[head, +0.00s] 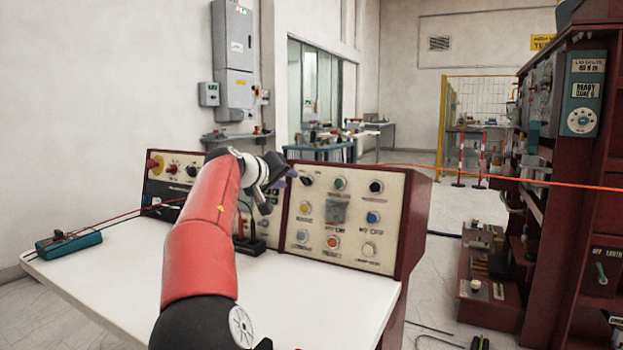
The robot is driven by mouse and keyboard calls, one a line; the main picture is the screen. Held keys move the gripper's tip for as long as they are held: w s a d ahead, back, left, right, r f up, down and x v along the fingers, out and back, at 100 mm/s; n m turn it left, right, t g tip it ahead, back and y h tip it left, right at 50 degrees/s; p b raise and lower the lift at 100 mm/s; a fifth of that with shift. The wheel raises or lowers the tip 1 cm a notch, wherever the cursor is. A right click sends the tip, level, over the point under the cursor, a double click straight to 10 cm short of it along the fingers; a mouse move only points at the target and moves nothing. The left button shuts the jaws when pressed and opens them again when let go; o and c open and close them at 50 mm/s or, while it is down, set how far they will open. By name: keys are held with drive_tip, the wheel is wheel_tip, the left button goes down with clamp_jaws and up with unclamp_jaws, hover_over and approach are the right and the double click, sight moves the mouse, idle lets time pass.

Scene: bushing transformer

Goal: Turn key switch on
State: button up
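The control panel (345,215) on the white desk has a cream face with several knobs and buttons. A dark knob (306,181) sits at its top left, close to my gripper; a green button (340,183) and another dark knob (376,187) are in the same row. I cannot tell which of these is the key switch; the labels are too small to read. My gripper (288,176) is at the end of my red arm, in front of the panel's upper left. Its fingers are small and seen side-on, so their opening and any contact are unclear.
A teal meter (68,243) with red leads lies on the desk (290,295) at left. A dark red rack (560,180) stands at right. An orange line (480,176) crosses the room.

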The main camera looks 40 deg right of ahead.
sight(302, 181)
drive_tip(key=x, duration=0.2)
drive_tip(key=p+x, duration=0.1)
drive_tip(key=x, duration=0.1)
drive_tip(key=p+x, duration=0.1)
drive_tip(key=x, duration=0.1)
drive_tip(key=shift+w+d+r, duration=0.15)
drive_tip(key=shift+d, duration=0.2)
drive_tip(key=shift+w+d+f, duration=0.25)
drive_tip(key=shift+d+f, duration=0.05)
drive_tip(key=shift+d, duration=0.3)
clamp_jaws()
